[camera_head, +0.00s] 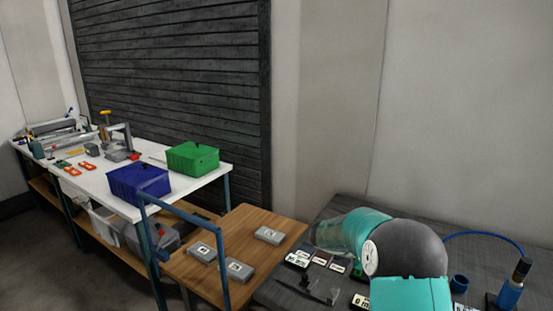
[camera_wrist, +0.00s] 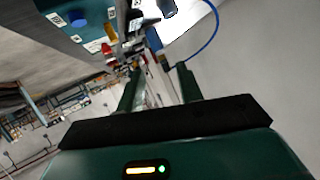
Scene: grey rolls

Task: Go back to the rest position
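My gripper (camera_wrist: 158,85) shows in the wrist view, its two dark green fingers standing apart with no object held between them. Behind the fingers, the wrist view shows a tilted scene with a blue-green surface, small red and yellow items and a pale wall. In the head view my teal and grey arm (camera_head: 405,250) is folded at the lower right, over a dark surface. I cannot make out the gripper's fingers in the head view.
A wooden cart (camera_head: 205,285) with a blue handle carries grey boxes (camera_head: 269,235). Behind it, a white table (camera_head: 122,203) holds a blue box (camera_head: 138,184), a green box (camera_head: 192,158) and tools. A blue bottle (camera_head: 509,293) stands at the far right.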

